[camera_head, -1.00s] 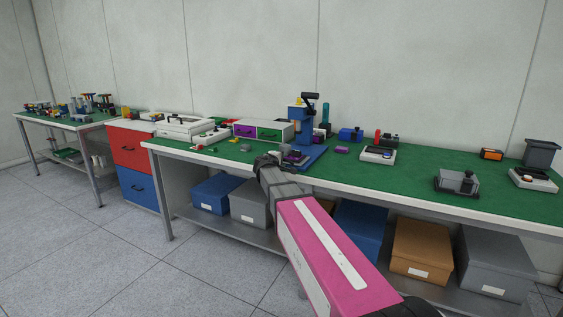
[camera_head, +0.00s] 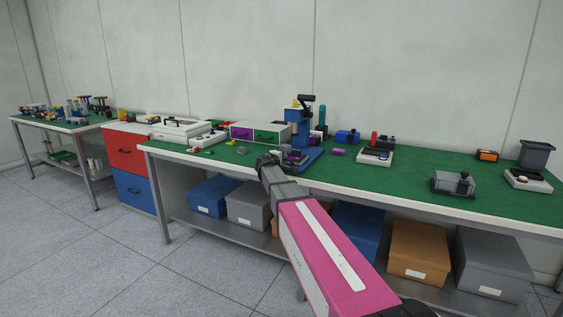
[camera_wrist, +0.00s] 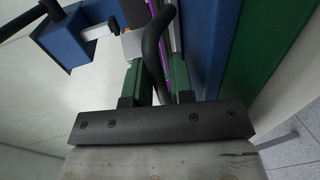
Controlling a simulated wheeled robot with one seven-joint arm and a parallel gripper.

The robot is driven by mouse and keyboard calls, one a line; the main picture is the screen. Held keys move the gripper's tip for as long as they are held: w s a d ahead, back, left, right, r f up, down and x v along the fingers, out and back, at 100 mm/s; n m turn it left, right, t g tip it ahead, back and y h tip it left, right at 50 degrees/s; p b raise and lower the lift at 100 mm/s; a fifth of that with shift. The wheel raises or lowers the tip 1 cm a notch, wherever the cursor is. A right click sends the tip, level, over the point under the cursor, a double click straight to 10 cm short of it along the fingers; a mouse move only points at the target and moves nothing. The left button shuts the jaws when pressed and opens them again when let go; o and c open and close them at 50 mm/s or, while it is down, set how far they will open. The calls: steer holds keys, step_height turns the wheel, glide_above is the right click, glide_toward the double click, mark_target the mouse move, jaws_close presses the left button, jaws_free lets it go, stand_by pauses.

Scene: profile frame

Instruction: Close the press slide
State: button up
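The blue press (camera_head: 302,128) stands on the green bench top, and part of its blue body shows in the wrist view (camera_wrist: 200,45). A purple strip (camera_wrist: 176,38) of the slide runs beside the blue wall in the wrist view. A curved black handle (camera_wrist: 154,45) lies between the two green fingers of my gripper (camera_wrist: 160,82). My arm hides part of the bench front there.
A drawer box (camera_head: 258,133) with purple and green fronts stands left of the press. A purple block (camera_head: 338,152) and a white tray (camera_head: 374,157) lie to the right. A grey fixture (camera_head: 453,184) is further right. The bench top between them is mostly clear.

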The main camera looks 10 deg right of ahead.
steer(key=shift+o, duration=0.8)
steer(key=v, duration=1)
steer(key=shift+s+a, duration=0.2)
steer(key=shift+s, duration=0.15)
